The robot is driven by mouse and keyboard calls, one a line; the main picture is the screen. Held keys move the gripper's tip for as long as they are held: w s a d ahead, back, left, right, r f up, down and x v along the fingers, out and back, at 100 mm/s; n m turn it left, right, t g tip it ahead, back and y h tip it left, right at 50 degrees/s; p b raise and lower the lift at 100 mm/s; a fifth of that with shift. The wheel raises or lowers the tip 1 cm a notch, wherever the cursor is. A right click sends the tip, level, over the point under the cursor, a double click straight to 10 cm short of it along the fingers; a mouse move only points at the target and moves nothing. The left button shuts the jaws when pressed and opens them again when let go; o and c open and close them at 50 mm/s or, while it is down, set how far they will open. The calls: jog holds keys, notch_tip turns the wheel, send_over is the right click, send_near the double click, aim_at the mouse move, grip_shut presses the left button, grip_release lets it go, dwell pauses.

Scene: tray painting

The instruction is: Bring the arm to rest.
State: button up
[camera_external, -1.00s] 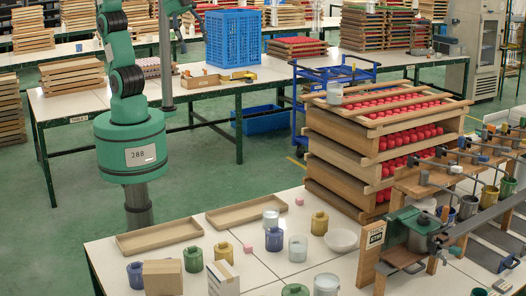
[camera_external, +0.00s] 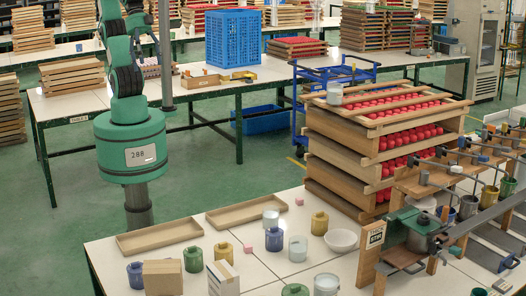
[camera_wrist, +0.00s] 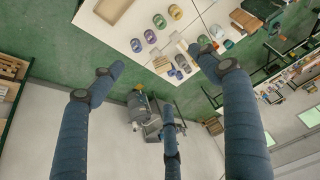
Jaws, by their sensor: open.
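My gripper (camera_wrist: 158,85) shows in the wrist view with its dark blue fingers spread wide apart. It is open, with nothing held between the fingers. Beyond the fingers, the view takes in the floor and, at the top, a white worktable with jars, seen from a distance. In the external view, my green arm (camera_external: 127,85) rises from its base on the left, and its upper part leaves the top of the picture. The gripper itself is out of that view.
The front worktable (camera_external: 270,265) holds two shallow wooden trays (camera_external: 160,237), several coloured jars (camera_external: 274,240) and a white bowl (camera_external: 341,240). Stacked wooden trays of red pieces (camera_external: 385,130) stand at its back right. Green floor lies open around my base.

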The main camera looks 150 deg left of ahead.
jog(key=shift+f, duration=0.1)
notch_tip(320, 180, down, 18)
jog(key=b, duration=1.7)
jog(key=shift+r+b, duration=0.2)
jog(key=shift+b, duration=0.2)
jog(key=w+a+f+n+g+y+b, duration=0.1)
jog(key=w+a+f+n+g+y, duration=0.1)
jog(key=w+a+f+n, duration=0.6)
jog(key=w+a+f+n+g+y+b, duration=0.15)
jog(key=w+a+f+n, duration=0.25)
jog(key=w+a, duration=0.75)
jog(key=w+a+f+n+g, duration=0.1)
jog(key=w+a+f+n, duration=0.1)
jog(key=a+f, duration=0.4)
jog(key=w+a+f+n+g, duration=0.1)
jog(key=a+f+n, duration=0.3)
jog(key=f, duration=0.5)
jog(key=w+a+f+n+g+y+b, duration=0.1)
jog(key=w+a+f+n, duration=0.1)
jog(key=a+f, duration=0.5)
jog(key=shift+w+a+f+n+g, duration=0.15)
jog(key=shift+a+f+n, duration=0.05)
jog(key=shift+f+n, duration=0.25)
jog(key=shift+w+a+f+n+g, duration=0.1)
jog(key=shift+w+a+f+n, duration=0.1)
jog(key=shift+f+n, duration=0.2)
